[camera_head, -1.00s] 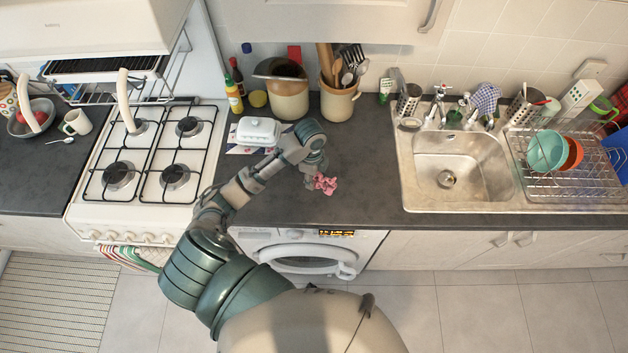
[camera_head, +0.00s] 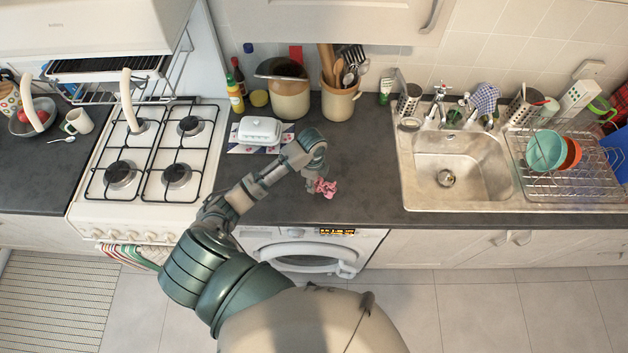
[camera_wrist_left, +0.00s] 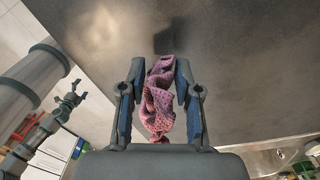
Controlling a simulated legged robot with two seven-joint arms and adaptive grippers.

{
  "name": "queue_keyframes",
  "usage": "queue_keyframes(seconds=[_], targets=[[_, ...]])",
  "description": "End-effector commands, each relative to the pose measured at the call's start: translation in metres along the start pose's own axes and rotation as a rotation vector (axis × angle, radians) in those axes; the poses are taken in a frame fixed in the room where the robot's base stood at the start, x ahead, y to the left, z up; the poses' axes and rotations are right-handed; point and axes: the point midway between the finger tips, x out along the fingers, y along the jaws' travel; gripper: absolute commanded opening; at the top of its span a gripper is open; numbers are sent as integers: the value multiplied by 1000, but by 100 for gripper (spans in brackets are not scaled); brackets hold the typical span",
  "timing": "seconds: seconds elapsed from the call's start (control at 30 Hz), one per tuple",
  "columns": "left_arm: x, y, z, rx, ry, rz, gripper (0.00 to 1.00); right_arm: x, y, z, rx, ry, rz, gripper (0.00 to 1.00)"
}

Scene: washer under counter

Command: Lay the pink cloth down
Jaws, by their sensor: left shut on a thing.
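The pink cloth (camera_head: 325,188) is a small crumpled piece at the dark counter above the washer. It also shows in the left wrist view (camera_wrist_left: 158,98), bunched lengthwise between the two fingers. My left gripper (camera_head: 317,178) is shut on the cloth and points down over the counter (camera_head: 365,190). In the wrist view the gripper (camera_wrist_left: 160,90) has its fingers on both sides of the cloth, and a dark shadow lies on the surface beyond. I cannot tell whether the cloth touches the counter.
A white butter dish (camera_head: 259,130) stands left of my gripper. A brown pot (camera_head: 288,95) and a utensil crock (camera_head: 340,103) stand behind. The sink (camera_head: 455,165) is to the right, the stove (camera_head: 150,160) to the left. The counter between cloth and sink is clear.

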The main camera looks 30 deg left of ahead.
Motion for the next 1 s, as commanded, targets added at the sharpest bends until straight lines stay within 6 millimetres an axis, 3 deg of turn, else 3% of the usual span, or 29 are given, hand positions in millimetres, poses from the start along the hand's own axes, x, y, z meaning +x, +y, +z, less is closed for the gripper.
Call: queue_keyframes(seconds=[0.07, 0.1, 0.2, 0.5, 0.63, 0.8, 1.0], targets=[[0, 0, 0, 0, 0, 0, 20, 0, 1, 0, -1, 0, 1, 95], [0, 0, 0, 0, 0, 0, 35, 0, 1, 0, -1, 0, 1, 95], [0, 0, 0, 0, 0, -1, 58, 0, 1, 0, -1, 0, 2, 95], [-1, 0, 0, 0, 0, -1, 58, 0, 1, 0, -1, -1, 1, 95], [-10, 0, -1, -1, 1, -4, 58, 5, 1, 1, -1, -1, 1, 95], [-47, -1, 0, 1, -1, -8, 58, 4, 0, 1, -1, -1, 0, 95], [-97, -1, 1, 1, -4, -7, 58, -12, 0, -1, 0, 0, -1, 95]])
